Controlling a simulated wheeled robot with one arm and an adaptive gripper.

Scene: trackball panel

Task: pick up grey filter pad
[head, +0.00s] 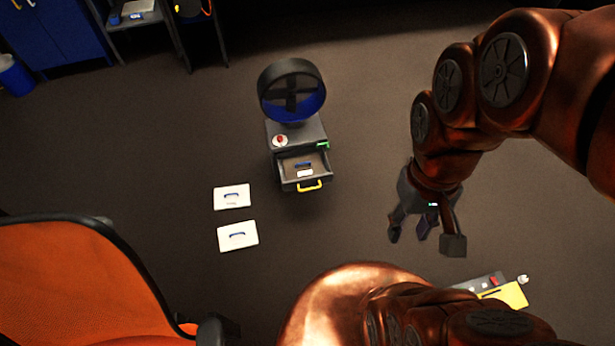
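Two pale, nearly white square pads with dark blue handles lie on the floor left of centre, an upper pad (223,203) and a lower pad (246,243). I cannot tell whether either is the grey filter pad; no pad looks clearly grey. A fan unit (312,132) with a round black and blue head stands beside them. Its front drawer (318,184) is pulled open, with a small blue and a small white piece inside. My gripper (424,240) hangs to the right of the unit, well apart from the pads. Its fingers are spread and nothing is visibly held.
An orange chair (75,285) fills the lower left, close to the pads. A panel with a yellow part (508,294) shows at the lower right, partly hidden by my body. Blue cabinets (62,40) and a shelf (137,18) stand at the back left. The floor between is clear.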

